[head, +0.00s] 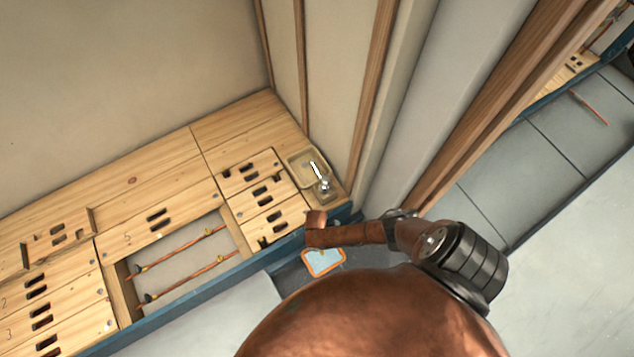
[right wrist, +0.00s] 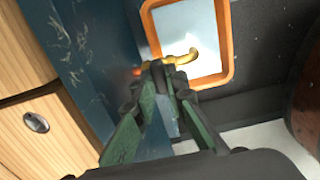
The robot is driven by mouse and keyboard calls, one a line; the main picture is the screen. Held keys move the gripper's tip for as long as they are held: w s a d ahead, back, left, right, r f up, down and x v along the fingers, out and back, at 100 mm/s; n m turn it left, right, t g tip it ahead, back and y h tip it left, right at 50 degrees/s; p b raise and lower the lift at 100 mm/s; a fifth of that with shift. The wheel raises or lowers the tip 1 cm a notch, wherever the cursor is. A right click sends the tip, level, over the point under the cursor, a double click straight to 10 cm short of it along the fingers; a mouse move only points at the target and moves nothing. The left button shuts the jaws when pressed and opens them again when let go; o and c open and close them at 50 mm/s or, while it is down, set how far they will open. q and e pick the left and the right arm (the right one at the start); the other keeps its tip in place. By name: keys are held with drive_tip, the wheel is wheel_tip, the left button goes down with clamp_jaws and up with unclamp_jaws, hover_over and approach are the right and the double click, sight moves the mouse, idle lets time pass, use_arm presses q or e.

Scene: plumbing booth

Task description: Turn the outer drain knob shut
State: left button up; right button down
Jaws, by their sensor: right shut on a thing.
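In the right wrist view my right gripper (right wrist: 163,72) has its green-sided fingers closed together at the tips, against the side of the blue beam. A small brass-yellow curved piece (right wrist: 188,56), which looks like part of the outer drain knob, sticks out just beyond the fingertips. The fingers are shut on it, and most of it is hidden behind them. I cannot tell how far the knob is turned. In the head view my right arm reaches left to the front edge of the bench and hides the knob and the gripper. My left gripper is not in view.
An orange-rimmed tray (head: 342,263) with a pale blue inside lies below the bench front. A blue beam (head: 190,292) runs along that edge. A basin (head: 299,158) with a metal tap (head: 322,183) sits at the bench's right end, near a wall with wooden posts.

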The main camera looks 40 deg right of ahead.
drive_tip(key=shift+s+d, duration=0.1)
drive_tip(key=shift+d, duration=0.15)
drive_tip(key=c, duration=2.3)
unclamp_jaws()
drive_tip(key=o, duration=0.3)
drive_tip(key=shift+a, duration=0.1)
drive_tip(key=shift+o, duration=0.3)
drive_tip(key=shift+a, duration=0.1)
drive_tip(key=shift+r, duration=0.15)
drive_tip(key=shift+r, duration=3.85)
